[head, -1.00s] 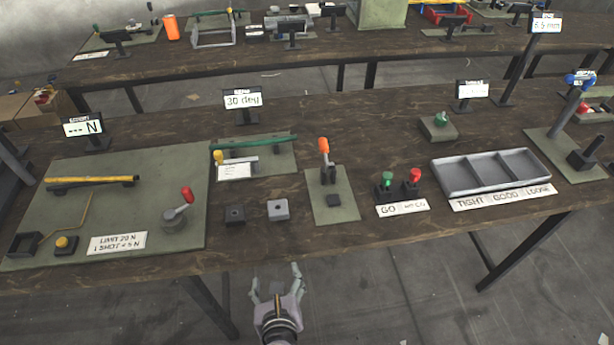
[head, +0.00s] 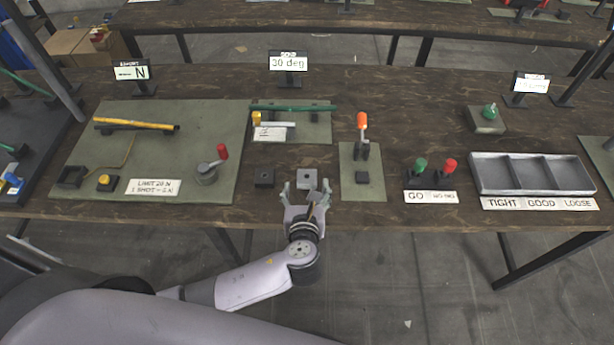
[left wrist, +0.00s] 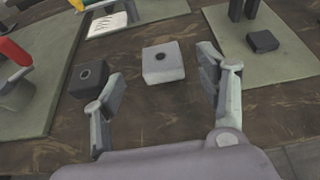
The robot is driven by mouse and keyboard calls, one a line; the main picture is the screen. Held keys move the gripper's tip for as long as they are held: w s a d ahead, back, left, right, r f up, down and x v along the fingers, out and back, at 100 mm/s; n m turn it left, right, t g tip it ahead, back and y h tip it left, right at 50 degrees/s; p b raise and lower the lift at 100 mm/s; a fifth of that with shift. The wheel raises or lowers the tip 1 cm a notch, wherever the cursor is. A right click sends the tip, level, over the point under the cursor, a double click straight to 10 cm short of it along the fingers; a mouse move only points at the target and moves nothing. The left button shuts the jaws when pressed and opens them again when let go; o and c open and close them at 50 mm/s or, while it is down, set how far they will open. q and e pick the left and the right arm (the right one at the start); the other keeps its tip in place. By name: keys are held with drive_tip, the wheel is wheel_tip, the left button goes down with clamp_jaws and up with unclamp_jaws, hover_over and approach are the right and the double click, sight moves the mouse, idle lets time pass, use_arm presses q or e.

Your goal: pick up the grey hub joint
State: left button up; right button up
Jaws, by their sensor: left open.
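The grey hub joint (head: 307,179) is a small light grey block with a hole in its top, near the front edge of the workbench. In the left wrist view the grey block (left wrist: 163,63) lies ahead of and between the two fingers. My left gripper (head: 305,187) is open, with its fingertips at the near side of the block; contact cannot be told. In the left wrist view the open gripper (left wrist: 162,92) has nothing in it. A dark block (head: 264,177) with a hole sits just left, close to the left finger. My right gripper is not in view.
A green mat with a red-handled lever (head: 221,152) lies to the left. A plate with an orange-tipped lever (head: 362,121) stands close on the right. Green and red knobs (head: 420,165) and a three-compartment tray (head: 474,177) are farther right. Bare wood surrounds the block.

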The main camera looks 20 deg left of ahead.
sight(307, 181)
use_arm(q)
drive_tip(key=shift+f+p+x, duration=0.15)
drive_tip(key=shift+p+x, duration=0.1)
drive_tip(key=shift+x, duration=1.1)
drive_tip(key=shift+f+p+x, duration=0.2)
drive_tip(key=shift+p+x, duration=0.05)
drive_tip(key=shift+x, duration=1.05)
drive_tip(key=shift+s+d, duration=0.1)
drive_tip(key=shift+c, duration=0.3)
drive_tip(key=c, duration=1.2)
drive_tip(key=shift+o, duration=0.2)
drive_tip(key=shift+r, duration=0.15)
